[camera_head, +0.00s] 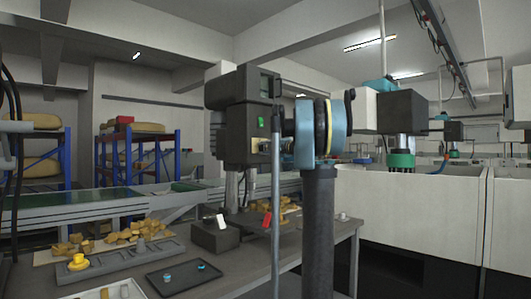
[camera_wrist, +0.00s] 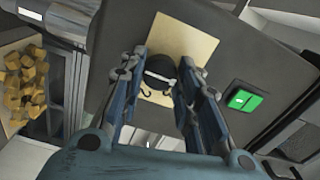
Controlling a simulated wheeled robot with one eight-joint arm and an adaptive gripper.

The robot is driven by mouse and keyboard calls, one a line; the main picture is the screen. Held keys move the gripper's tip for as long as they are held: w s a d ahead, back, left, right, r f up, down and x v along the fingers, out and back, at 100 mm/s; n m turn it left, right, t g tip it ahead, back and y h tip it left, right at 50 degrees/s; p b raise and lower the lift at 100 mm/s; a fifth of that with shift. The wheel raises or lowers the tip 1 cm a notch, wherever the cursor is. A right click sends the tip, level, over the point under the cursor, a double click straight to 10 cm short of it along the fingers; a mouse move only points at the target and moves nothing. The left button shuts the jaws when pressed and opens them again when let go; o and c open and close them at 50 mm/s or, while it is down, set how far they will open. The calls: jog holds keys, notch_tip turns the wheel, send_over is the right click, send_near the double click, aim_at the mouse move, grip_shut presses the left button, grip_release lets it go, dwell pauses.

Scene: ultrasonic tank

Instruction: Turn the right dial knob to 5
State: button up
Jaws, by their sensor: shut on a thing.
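A round black dial knob (camera_wrist: 161,67) sits on a tan plate (camera_wrist: 196,33) on the dark face of a machine, in the wrist view. A pale line crosses the knob; no numbers can be read. My gripper (camera_wrist: 162,73) has its two blue fingers on either side of the knob, shut on it. In the head view the dark machine housing (camera_head: 233,135) stands behind my arm, with the tan plate (camera_head: 261,146) on its side. There my gripper (camera_head: 284,146) reaches that plate and hides the knob. A second knob cannot be made out.
A green button (camera_wrist: 241,99) is right of the knob, close to the right finger. A table (camera_head: 240,265) below holds a dark tray (camera_head: 183,279) and yellowish pieces (camera_head: 130,233). Large white tanks (camera_head: 410,215) stand at the right.

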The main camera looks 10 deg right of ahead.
jog(key=shift+s+a+f+n, duration=0.1)
jog(key=shift+s+f+n, duration=0.1)
jog(key=shift+n, duration=0.2)
jog(key=o, duration=1.1)
jog(key=shift+w, duration=0.15)
jog(key=shift+c, duration=0.2)
jog(key=shift+d, duration=0.2)
jog(key=v, duration=1.1)
jog(key=shift+s, duration=0.35)
